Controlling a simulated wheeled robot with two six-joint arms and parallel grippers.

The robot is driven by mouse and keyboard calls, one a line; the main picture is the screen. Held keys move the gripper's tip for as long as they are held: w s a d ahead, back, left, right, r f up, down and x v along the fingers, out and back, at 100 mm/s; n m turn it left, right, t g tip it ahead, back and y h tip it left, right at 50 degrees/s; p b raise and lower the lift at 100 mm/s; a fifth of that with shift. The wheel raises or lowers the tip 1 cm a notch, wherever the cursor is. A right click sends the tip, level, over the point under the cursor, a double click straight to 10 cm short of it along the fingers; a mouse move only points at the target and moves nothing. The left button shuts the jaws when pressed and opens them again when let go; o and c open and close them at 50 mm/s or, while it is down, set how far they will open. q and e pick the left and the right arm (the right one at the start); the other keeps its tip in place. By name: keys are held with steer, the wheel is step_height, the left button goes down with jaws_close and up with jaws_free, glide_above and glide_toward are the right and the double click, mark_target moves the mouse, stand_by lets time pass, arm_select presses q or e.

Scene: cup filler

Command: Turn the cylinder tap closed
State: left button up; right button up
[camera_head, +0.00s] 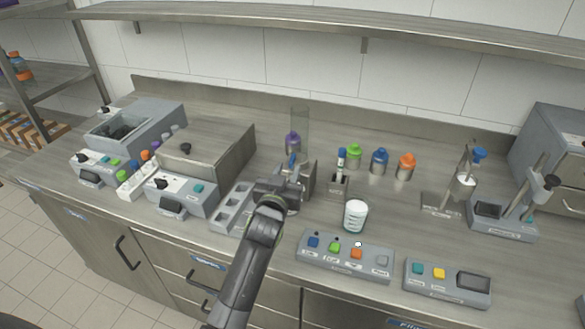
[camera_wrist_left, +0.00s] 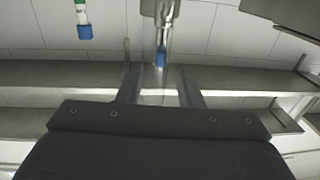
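A clear cylinder (camera_head: 300,121) stands upright against the back of the bench, with a purple-capped bottle (camera_head: 292,140) beside it. Its small blue tap (camera_head: 292,160) is low on the front side. My left gripper (camera_head: 290,178) is right in front of the tap and hides part of the stand. In the left wrist view, the two fingers of my left gripper (camera_wrist_left: 158,82) are apart, and the blue tap (camera_wrist_left: 160,58) shows in the gap near their tips. Contact with the tap cannot be told. My right gripper is not in view.
A white cup (camera_head: 355,216) stands right of my arm, behind a button panel (camera_head: 345,257). A grey slotted tray (camera_head: 231,208) is close on the left. Bottles with green, blue and orange caps (camera_head: 405,160) stand at the back right. A shelf (camera_head: 400,32) runs overhead.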

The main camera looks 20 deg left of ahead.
mark_target(290, 165)
arm_select(q)
steer(key=w+b, duration=0.1)
steer(key=w, duration=0.1)
steer(key=w+b, duration=0.1)
steer(key=w, duration=0.1)
steer(key=shift+a+f, duration=0.1)
steer(key=shift+f, duration=0.1)
steer(key=shift+w+r+b, duration=0.15)
steer(key=shift+w+b, duration=0.45)
steer(key=shift+w, duration=0.35)
steer(key=shift+c, duration=0.3)
jaws_close()
